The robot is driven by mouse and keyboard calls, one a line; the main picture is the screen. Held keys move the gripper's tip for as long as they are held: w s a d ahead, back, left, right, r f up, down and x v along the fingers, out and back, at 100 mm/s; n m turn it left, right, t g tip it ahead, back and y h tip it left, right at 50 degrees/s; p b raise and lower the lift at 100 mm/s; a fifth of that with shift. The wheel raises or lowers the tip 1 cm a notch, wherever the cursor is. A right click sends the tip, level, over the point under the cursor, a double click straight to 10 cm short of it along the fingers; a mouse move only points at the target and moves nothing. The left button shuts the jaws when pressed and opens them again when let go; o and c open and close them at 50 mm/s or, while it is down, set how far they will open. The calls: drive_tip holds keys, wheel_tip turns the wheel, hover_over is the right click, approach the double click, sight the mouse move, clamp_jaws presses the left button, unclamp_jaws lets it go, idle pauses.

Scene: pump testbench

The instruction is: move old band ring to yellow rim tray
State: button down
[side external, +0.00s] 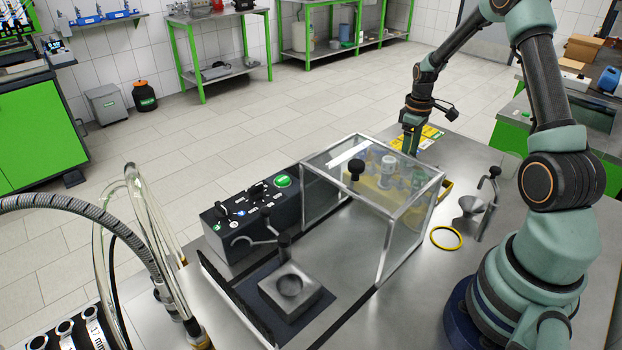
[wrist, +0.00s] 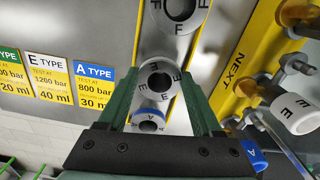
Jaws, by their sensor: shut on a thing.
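My gripper (side external: 409,148) points down at the far side of the clear box, by the yellow sign card. In the wrist view its two green fingers (wrist: 160,72) are closed around a ring with a white band marked E (wrist: 159,92). It sits in a row between a ring marked F (wrist: 178,12) and a blue-banded ring marked A (wrist: 150,116). Whether the held ring is lifted off the row, I cannot tell. The yellow rim tray (side external: 432,240) lies flat on the bench to the right of the clear box. Its middle looks empty.
The clear box (side external: 386,250) stands on the bench between the gripper and the near side. A black control box (side external: 228,238) is at its left.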

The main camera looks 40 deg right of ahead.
unclamp_jaws()
drive_tip(key=shift+f, duration=0.1)
wheel_tip(320, 180, up, 7)
idle(1.0)
